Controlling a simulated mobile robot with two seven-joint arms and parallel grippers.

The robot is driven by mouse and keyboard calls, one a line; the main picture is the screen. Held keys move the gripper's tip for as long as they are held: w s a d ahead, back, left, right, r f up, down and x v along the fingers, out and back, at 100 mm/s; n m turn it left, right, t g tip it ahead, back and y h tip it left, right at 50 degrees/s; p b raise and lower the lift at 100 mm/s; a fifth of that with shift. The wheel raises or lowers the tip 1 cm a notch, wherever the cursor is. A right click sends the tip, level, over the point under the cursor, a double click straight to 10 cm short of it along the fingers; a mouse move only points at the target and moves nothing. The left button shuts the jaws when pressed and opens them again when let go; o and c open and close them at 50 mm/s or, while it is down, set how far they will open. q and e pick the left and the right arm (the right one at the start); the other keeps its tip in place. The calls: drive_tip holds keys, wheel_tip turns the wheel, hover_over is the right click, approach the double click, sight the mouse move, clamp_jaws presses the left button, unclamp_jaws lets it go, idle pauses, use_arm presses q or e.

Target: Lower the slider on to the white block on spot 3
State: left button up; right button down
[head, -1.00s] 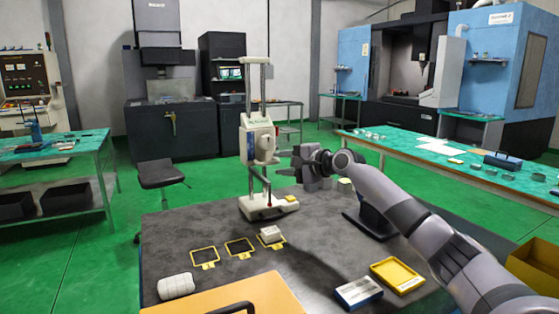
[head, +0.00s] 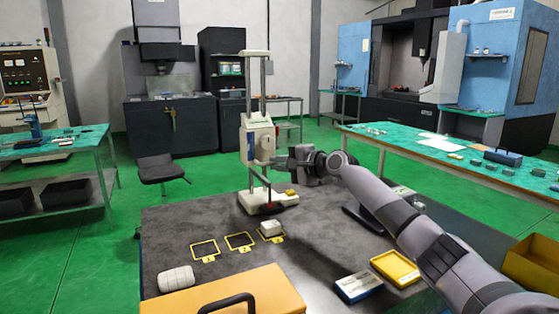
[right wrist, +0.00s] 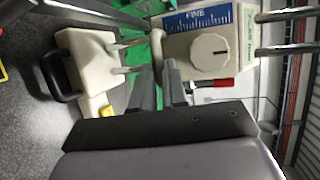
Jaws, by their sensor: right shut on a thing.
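The slider (head: 259,143) is a white housing on two upright metal posts, raised above the stand's base. In the right wrist view its dial face (right wrist: 208,57), marked FINE, is close beyond my fingers. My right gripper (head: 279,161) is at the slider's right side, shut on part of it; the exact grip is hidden. Its fingers also show in the right wrist view (right wrist: 160,88). The white block (head: 271,228) lies on spot 3 (head: 279,240), the rightmost yellow frame, in front of the stand's base and apart from the slider. My left gripper is out of view.
The stand's base (head: 262,201) has a black handle. Two empty yellow frames, spot 1 (head: 205,250) and spot 2 (head: 239,242), lie to the left. An orange case (head: 240,290), a white ribbed object (head: 176,279) and a yellow tray (head: 398,268) are nearer me.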

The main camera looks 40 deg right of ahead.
use_arm(q)
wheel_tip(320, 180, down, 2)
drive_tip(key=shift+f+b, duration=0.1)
drive_tip(key=shift+b, duration=0.6)
use_arm(e)
wheel_tip(320, 180, down, 6)
drive_tip(key=shift+r, duration=0.2)
drive_tip(key=c, duration=1.2)
unclamp_jaws()
drive_tip(key=shift+f, duration=0.1)
drive_tip(key=shift+o, duration=0.2)
drive_tip(key=shift+s+r, duration=0.1)
drive_tip(key=shift+r, duration=0.1)
use_arm(q)
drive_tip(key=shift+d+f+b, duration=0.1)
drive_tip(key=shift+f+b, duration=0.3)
drive_tip(key=shift+b, duration=0.15)
use_arm(e)
drive_tip(key=v, duration=0.7)
